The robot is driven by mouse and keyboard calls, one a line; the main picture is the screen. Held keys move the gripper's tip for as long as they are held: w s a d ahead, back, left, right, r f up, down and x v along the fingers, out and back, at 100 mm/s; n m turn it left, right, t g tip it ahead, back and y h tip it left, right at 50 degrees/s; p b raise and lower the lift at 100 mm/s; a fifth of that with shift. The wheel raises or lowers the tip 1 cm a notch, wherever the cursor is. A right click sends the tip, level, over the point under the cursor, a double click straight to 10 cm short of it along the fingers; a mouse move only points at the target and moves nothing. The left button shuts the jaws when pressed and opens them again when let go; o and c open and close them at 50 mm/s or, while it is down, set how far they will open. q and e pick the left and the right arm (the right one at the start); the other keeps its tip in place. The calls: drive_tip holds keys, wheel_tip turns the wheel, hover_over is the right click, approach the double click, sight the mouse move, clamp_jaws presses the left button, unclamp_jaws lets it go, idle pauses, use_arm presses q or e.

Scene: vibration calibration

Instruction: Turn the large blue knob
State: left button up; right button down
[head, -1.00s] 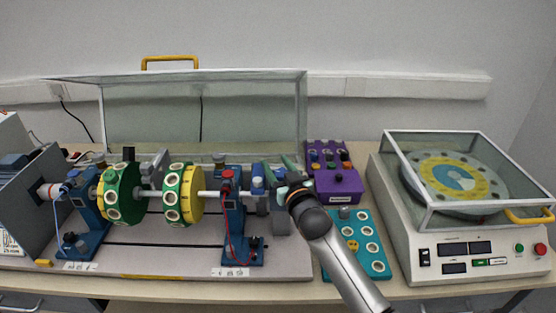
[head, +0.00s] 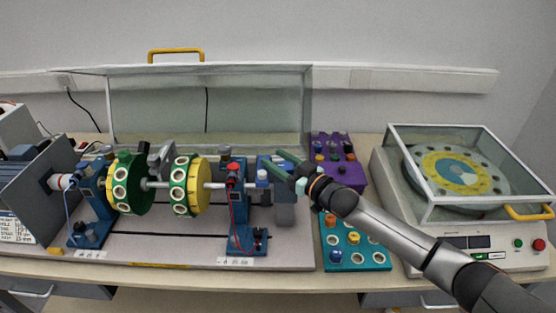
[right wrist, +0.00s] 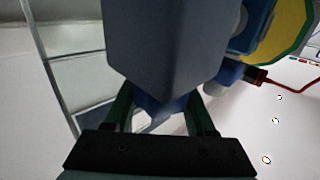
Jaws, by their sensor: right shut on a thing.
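My right gripper (head: 277,162) is at the right end of the shaft rig, its green fingers pointing left. In the right wrist view, its two fingers (right wrist: 158,112) stand either side of a blue part that I take as the large blue knob (right wrist: 155,103). The gripper is shut on it. A large grey-blue block (right wrist: 170,50) fills the top of that view and hides much of the knob. In the head view the fingers cover most of it. My left gripper is not in view.
The rig's blue right stand (head: 233,205) with a red cable is left of the gripper. A purple box (head: 350,175) with small knobs and a teal tray (head: 355,258) lie to the right. A clear cover (head: 210,105) stands behind. A turntable machine (head: 400,225) is far right.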

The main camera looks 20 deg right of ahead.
sight(293, 170)
idle(0.3)
drive_tip(key=c, duration=0.5)
unclamp_jaws()
drive_tip(key=b+v, duration=0.1)
drive_tip(key=v, duration=0.9)
drive_tip(key=shift+s+d, duration=0.2)
drive_tip(key=shift+s, duration=0.15)
drive_tip(key=shift+v, duration=0.9)
